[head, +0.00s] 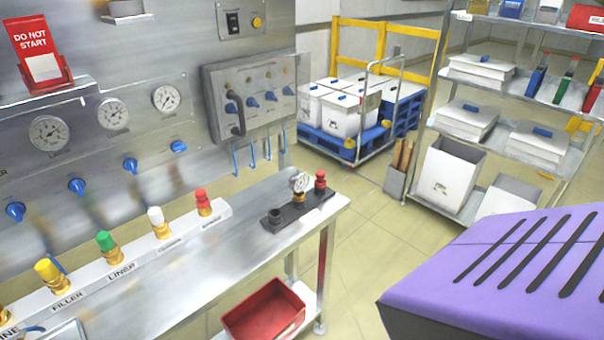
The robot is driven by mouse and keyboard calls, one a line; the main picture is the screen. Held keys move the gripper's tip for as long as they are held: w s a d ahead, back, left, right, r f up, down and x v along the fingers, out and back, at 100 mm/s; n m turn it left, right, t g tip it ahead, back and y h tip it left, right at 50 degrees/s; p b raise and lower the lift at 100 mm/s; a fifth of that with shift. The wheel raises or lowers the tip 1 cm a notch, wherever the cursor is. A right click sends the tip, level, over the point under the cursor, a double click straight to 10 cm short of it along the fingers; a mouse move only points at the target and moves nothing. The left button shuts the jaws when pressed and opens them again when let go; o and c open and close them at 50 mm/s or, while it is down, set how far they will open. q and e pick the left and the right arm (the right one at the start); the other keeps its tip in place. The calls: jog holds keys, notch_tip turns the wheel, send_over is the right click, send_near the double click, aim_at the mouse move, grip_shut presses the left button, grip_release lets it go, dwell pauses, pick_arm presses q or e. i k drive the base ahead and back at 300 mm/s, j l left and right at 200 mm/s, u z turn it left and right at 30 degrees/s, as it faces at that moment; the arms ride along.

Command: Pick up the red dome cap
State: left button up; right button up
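Two red caps are in the head view. One red cap (203,196) tops a brass fitting at the right end of the white labelled rail on the steel bench. Another red cap (320,178) sits at the far right end of a black block (297,211) near the bench's right end. Both look small and rounded; I cannot tell which is the dome cap. Neither of my grippers is in view.
The rail also bears white (155,214), green (104,239) and yellow (46,268) caps. A small gauge (299,182) stands on the black block beside the red cap. A red bin (264,310) is below the steel bench (243,231). Shelves stand at right.

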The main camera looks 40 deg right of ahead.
aim_at(321, 175)
jog(key=l+u, duration=0.45)
jog(key=l, duration=0.6)
jog(key=l+u, duration=0.1)
jog(key=l, duration=0.45)
jog(key=k+l, duration=0.15)
jog(key=l, duration=0.4)
jog(key=l+u, duration=0.15)
jog(key=l, duration=0.4)
jog(key=k+l, duration=0.15)
jog(key=l, duration=0.35)
jog(key=u, duration=0.05)
